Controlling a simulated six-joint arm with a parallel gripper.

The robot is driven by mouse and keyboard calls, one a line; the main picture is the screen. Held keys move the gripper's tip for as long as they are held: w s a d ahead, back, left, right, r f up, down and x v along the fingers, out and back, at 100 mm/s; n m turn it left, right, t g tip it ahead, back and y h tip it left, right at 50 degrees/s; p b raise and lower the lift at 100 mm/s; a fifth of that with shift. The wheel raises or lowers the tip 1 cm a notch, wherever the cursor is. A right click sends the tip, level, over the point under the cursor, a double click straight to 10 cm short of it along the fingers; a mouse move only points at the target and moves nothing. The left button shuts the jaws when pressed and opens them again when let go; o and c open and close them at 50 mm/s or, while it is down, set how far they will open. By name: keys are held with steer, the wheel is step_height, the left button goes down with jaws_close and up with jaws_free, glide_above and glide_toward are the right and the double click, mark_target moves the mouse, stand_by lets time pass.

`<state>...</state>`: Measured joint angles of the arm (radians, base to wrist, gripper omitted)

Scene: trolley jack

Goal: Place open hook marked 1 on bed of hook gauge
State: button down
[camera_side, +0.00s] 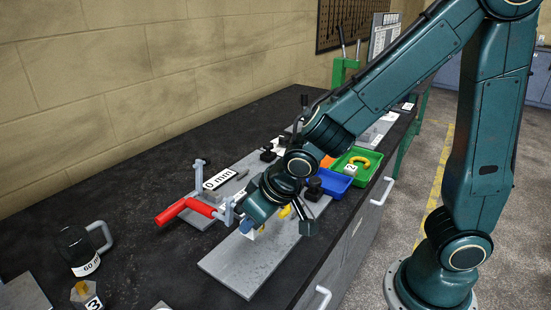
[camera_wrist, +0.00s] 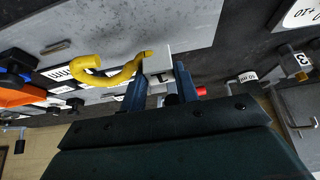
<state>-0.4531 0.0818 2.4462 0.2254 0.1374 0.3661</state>
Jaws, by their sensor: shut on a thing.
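My gripper (camera_wrist: 160,88) is shut on the pale block of a yellow open hook (camera_wrist: 104,74); a partly visible mark on the block looks like a 1. In the side view the hook (camera_side: 285,211) is partly hidden behind my wrist, and my gripper (camera_side: 250,229) hangs over a flat grey plate (camera_side: 240,272). The plate also shows in the wrist view (camera_wrist: 150,32). I cannot tell whether the hook touches the plate. A board marked "0 mm" (camera_side: 219,180) and a red-handled clamp (camera_side: 183,210) stand just behind it. I cannot tell for sure which surface is the gauge bed.
A green tray (camera_side: 372,178) holds a yellow hook (camera_side: 361,160) marked 2. A blue tray (camera_side: 335,184) is in front of it. A black cylinder marked "60" (camera_side: 76,250) and a block marked 3 (camera_side: 88,299) stand at left. Dark bench (camera_side: 150,262) is bare between.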

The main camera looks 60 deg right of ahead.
mark_target(259, 231)
steer(key=shift+f, duration=2.45)
steer(key=shift+f, duration=0.15)
steer(key=c, duration=1.1)
jaws_free()
steer(key=shift+o, duration=0.2)
steer(key=shift+s+r, duration=0.25)
steer(key=shift+r, duration=0.4)
steer(key=v, duration=1)
steer(key=shift+s+r, duration=0.2)
steer(key=shift+r, duration=0.15)
steer(key=shift+d, duration=0.1)
